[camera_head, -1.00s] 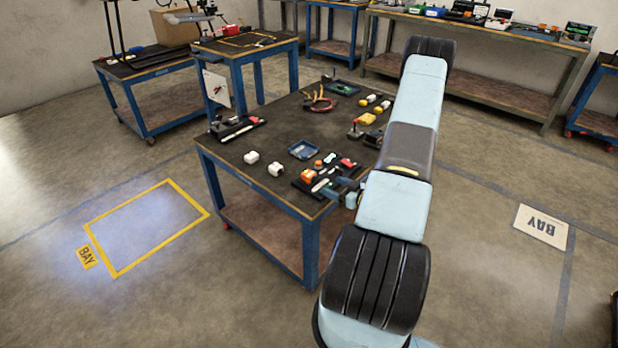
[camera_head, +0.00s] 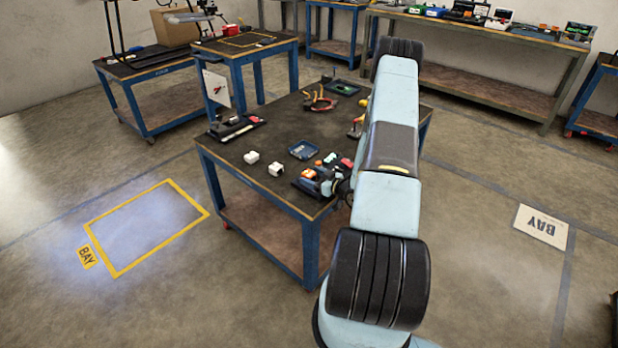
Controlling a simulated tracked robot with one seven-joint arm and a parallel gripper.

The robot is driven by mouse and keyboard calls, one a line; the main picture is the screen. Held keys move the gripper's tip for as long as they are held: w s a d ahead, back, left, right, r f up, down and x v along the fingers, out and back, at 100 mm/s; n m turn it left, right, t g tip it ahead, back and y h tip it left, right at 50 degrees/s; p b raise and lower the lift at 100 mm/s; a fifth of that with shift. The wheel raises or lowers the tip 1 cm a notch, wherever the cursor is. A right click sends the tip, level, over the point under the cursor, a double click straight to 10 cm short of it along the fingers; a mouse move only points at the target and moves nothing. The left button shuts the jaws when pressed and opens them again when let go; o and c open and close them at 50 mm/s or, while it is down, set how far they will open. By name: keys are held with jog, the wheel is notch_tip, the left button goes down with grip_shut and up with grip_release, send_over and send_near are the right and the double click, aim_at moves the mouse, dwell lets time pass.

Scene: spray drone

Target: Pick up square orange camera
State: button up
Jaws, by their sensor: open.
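The square orange camera (camera_head: 308,174) is small, orange with a white part. It sits on a dark mat (camera_head: 304,188) near the front corner of the blue-framed workbench (camera_head: 262,190). My gripper (camera_head: 322,185) is open and empty, just right of the orange camera and close to it. The arm comes in from the right. I cannot tell whether a finger touches the camera, and the gripper hides part of the mat and some items on it.
Two white blocks (camera_head: 276,168) and a blue tray (camera_head: 303,149) lie left of and behind the camera. A red item (camera_head: 346,163) is close behind my gripper. Pliers (camera_head: 322,98) lie farther back.

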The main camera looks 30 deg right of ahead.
jog(key=shift+c, duration=0.4)
jog(key=c, duration=1)
